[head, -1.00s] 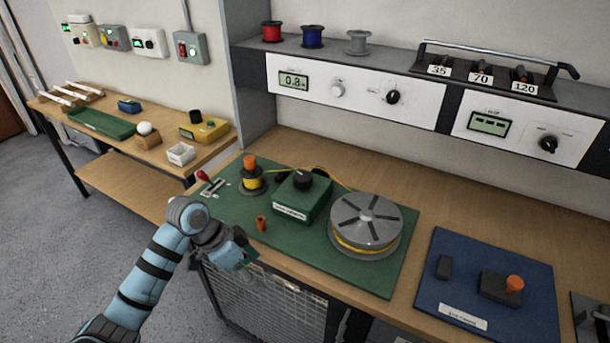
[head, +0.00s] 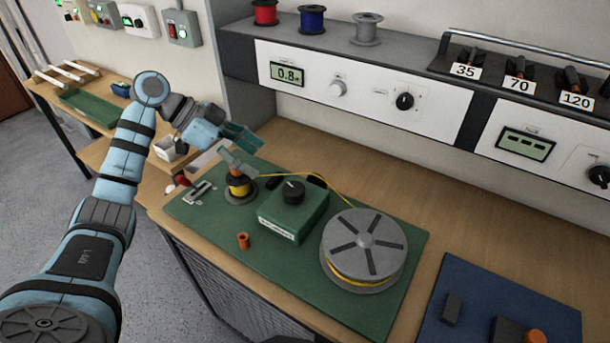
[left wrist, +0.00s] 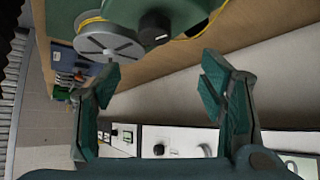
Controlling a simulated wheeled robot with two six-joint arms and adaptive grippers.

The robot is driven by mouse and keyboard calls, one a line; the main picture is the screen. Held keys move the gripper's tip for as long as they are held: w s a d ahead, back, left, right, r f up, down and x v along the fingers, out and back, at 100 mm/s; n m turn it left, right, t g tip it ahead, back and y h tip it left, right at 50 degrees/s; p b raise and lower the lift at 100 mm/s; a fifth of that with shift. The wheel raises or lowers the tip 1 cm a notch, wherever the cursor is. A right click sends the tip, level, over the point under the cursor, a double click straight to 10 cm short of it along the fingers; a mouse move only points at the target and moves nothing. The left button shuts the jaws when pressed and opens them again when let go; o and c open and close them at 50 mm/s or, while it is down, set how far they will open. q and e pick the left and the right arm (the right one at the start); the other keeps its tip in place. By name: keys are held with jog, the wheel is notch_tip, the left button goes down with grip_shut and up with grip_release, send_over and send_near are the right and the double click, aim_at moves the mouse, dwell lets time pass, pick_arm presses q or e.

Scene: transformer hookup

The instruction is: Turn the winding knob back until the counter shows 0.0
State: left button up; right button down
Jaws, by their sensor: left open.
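The counter (head: 288,74) on the white shelf panel reads 0.8. A green box with a black knob (head: 292,192) stands right of the spool; the knob also shows in the left wrist view (left wrist: 155,28).
A large grey reel (head: 364,245) sits on the board's right, with yellow wire running toward the small spool. A small orange piece (head: 243,240) stands near the front edge. A blue mat (head: 455,290) lies to the right. The wooden bench behind the board (head: 330,155) is clear.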

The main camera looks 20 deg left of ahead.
pick_arm(q)
send_near(295, 188)
jog(key=x, duration=0.3)
jog(key=shift+s+d+f, duration=0.1)
jog(key=shift+d+f, duration=0.15)
jog(key=x, duration=0.6)
jog(key=shift+w+d+f+b, duration=0.1)
jog(key=shift+w+f+b, duration=0.1)
jog(key=shift+w+b, duration=0.2)
jog(key=shift+s, duration=0.1)
pick_arm(e)
jog(key=shift+s+f, duration=0.3)
jog(key=shift+s, duration=0.3)
